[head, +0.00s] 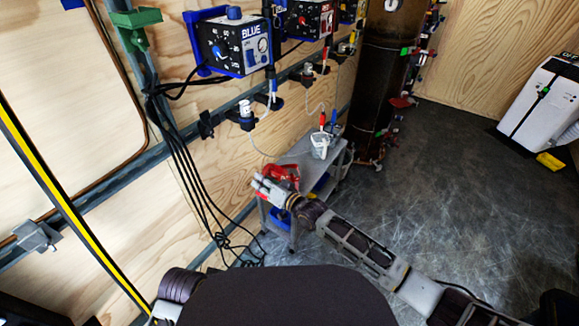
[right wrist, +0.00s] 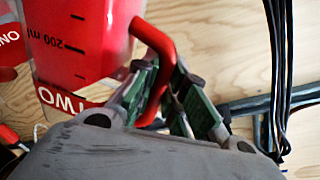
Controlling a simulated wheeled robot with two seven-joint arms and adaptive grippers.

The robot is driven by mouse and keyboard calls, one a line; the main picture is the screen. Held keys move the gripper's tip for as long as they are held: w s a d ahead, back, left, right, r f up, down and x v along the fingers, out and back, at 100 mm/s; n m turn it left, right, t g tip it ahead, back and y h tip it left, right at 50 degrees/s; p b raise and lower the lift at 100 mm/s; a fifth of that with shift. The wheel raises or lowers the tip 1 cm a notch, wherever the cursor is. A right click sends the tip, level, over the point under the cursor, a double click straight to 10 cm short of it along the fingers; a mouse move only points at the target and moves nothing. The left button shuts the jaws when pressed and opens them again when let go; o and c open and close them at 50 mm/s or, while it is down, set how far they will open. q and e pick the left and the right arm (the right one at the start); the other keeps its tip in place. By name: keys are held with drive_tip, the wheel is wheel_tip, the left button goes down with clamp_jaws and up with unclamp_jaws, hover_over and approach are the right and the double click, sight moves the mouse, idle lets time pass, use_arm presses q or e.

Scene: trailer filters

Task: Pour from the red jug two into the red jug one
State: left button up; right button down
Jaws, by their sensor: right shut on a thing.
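Red jug two (right wrist: 85,45) fills the upper left of the right wrist view, with a "200 ml" mark and a "TWO" label. My right gripper (right wrist: 165,95) is shut on its red handle (right wrist: 158,50). In the head view my right gripper (head: 268,188) is beside a red jug shape (head: 284,174) at the cart's near end; the two jugs cannot be told apart there. Another red piece with partly cut-off white lettering (right wrist: 8,42) shows at the left edge of the right wrist view, perhaps red jug one. My left gripper is out of view.
A grey metal cart (head: 305,150) stands against the wooden wall, with a white container (head: 320,143) on it. Black cables (head: 190,165) hang left of it. A dark cylinder (head: 380,80) stands behind.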

sight(264, 173)
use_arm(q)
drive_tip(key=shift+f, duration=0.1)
use_arm(e)
drive_tip(key=shift+w+d+r+m, duration=0.1)
drive_tip(key=shift+w+r+m, duration=0.2)
drive_tip(key=shift+r, duration=0.35)
drive_tip(key=shift+d+r+m, duration=0.1)
drive_tip(key=shift+r+m, duration=0.2)
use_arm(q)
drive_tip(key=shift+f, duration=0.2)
use_arm(e)
drive_tip(key=shift+w+r, duration=0.1)
drive_tip(key=shift+r, duration=0.1)
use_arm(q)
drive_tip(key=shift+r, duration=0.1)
use_arm(e)
drive_tip(key=shift+w+d+r+m+g, duration=0.15)
drive_tip(key=shift+r+m+g, duration=0.25)
drive_tip(key=shift+r+m, duration=0.1)
idle(0.6)
idle(0.4)
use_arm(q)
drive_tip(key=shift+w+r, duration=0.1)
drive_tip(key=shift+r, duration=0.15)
use_arm(e)
drive_tip(key=shift+w, duration=0.1)
idle(0.3)
